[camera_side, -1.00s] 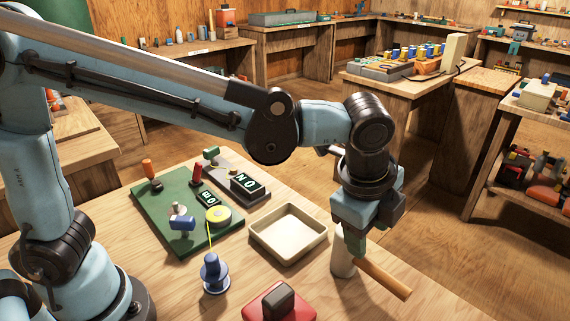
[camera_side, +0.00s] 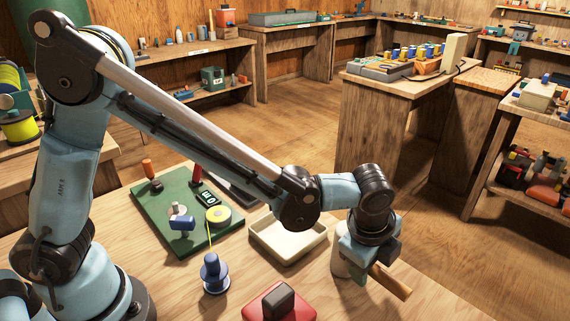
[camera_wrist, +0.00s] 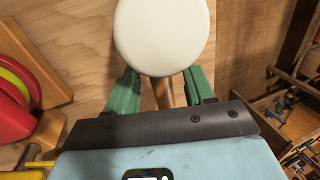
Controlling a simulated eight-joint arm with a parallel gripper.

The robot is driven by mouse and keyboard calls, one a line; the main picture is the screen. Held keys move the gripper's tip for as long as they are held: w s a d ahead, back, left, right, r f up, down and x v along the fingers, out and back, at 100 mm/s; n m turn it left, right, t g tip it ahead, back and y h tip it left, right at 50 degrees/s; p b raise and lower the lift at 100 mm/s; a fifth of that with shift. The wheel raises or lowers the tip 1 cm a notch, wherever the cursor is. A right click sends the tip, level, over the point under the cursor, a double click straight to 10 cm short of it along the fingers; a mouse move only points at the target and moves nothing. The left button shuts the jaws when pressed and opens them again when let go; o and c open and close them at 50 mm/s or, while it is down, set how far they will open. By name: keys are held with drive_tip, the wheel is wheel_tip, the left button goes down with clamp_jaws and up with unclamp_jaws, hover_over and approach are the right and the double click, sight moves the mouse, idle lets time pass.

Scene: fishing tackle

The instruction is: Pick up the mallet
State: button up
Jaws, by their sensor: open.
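The mallet has a pale cream head (camera_side: 341,264) and a brown wooden handle (camera_side: 392,281). It lies near the far right edge of the workbench in the side view, its handle pointing right. My gripper (camera_side: 359,272) is low over the mallet, and its body hides part of the head and handle. In the wrist view the round cream head (camera_wrist: 161,36) fills the top middle. My green fingers (camera_wrist: 161,90) are open, one on each side of the brown handle (camera_wrist: 164,93), just behind the head. I cannot tell whether either finger touches it.
A cream tray (camera_side: 262,247) stands left of the mallet, partly under my arm. A red block with a dark top (camera_side: 268,300) sits at the front. A blue spool (camera_side: 214,273) and a green board (camera_side: 160,222) with small items are further left.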

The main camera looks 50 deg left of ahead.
drive_tip(key=shift+x, duration=0.95)
clamp_jaws()
drive_tip(key=shift+r, duration=0.15)
